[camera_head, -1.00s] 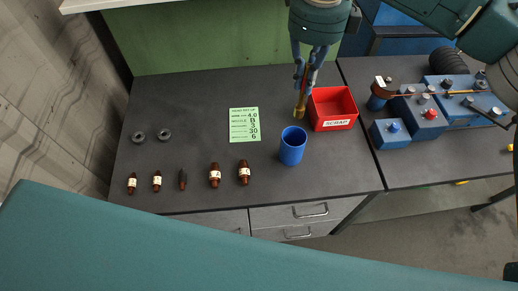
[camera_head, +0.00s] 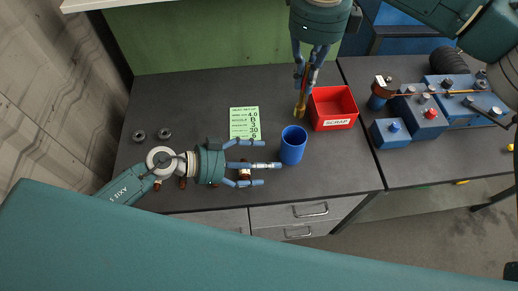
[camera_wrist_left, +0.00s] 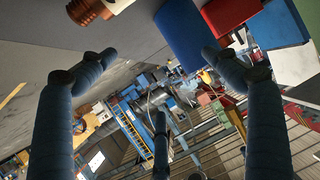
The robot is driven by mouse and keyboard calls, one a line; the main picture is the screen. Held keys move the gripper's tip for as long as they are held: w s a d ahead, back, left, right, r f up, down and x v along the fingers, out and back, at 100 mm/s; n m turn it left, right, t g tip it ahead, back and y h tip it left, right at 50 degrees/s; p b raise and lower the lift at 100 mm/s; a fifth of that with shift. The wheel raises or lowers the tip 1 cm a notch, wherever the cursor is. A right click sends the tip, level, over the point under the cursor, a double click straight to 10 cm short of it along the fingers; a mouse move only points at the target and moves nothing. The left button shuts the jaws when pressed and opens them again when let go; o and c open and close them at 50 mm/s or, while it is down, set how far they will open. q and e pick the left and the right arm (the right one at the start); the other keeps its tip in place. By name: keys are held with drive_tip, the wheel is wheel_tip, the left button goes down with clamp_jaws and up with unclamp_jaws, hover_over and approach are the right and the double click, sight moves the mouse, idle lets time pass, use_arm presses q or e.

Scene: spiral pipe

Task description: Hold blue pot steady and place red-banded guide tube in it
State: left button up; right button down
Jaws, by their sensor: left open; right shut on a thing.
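The blue pot (camera_head: 293,148) stands upright on the dark bench, left of and in front of the red bin. My left gripper (camera_head: 268,166) is open and empty, with its fingers pointing right at the pot, a short gap away. The pot also shows at the top of the left wrist view (camera_wrist_left: 185,32). My right gripper (camera_head: 303,84) points down beside the bin and is shut on the guide tube (camera_head: 301,104), a brass-coloured piece with its upper part between the fingers. The tube's lower end hangs behind the pot, apart from it. A red band is hard to make out.
The red SCRAP bin (camera_head: 333,108) stands right of the pot. A green setup card (camera_head: 244,122) lies left of it. Two dark rings (camera_head: 163,134) lie further left. Brown banded pieces are partly hidden under my left arm. Blue blocks (camera_head: 391,132) stand at the right.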

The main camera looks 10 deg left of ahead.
sight(294, 148)
use_arm(q)
drive_tip(key=w+d+f, duration=0.1)
drive_tip(key=w+d, duration=0.1)
drive_tip(key=w, duration=0.1)
drive_tip(key=w+d+f+n+t, duration=0.1)
drive_tip(key=w+d, duration=0.2)
drive_tip(key=w+d+f+n, duration=0.1)
drive_tip(key=w+d, duration=0.1)
drive_tip(key=d, duration=0.1)
drive_tip(key=shift+w+d+f+y, duration=0.1)
drive_tip(key=shift+w+f+y, duration=0.05)
drive_tip(key=shift+w+y, duration=0.25)
